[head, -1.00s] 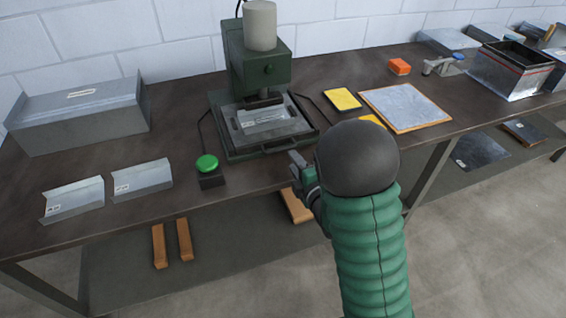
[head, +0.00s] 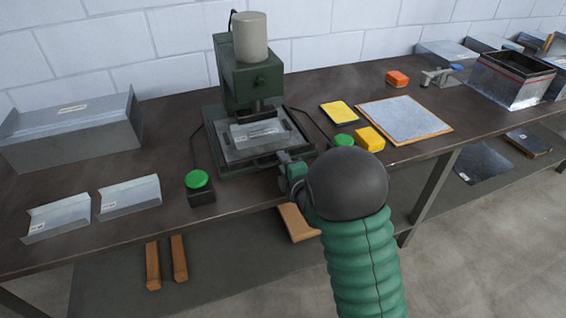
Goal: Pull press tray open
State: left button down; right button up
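The green press (head: 250,75) stands at the back of the bench against the wall. Its press tray (head: 232,156) lies low at the press base, with a light sheet-metal piece (head: 256,133) with a label on it. A dark handle runs along the tray's front edge. My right gripper (head: 286,161) is at the front right corner of the tray, close to the right end of the handle. My own wrist partly hides it, and I cannot tell whether the fingers touch the handle or how far apart they are. My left gripper is not in view.
Green buttons stand left (head: 197,180) and right (head: 343,141) of the press. A yellow block (head: 370,139), a yellow pad (head: 339,113) and a metal sheet on a board (head: 404,117) lie to the right. Bent metal pieces (head: 129,194) lie at the left. Floor in front is clear.

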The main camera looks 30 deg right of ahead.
jog(key=shift+a+r, duration=0.2)
jog(key=shift+a, duration=0.3)
grip_shut()
jog(key=shift+d+f, duration=0.1)
jog(key=shift+f, duration=0.1)
dwell(0.4)
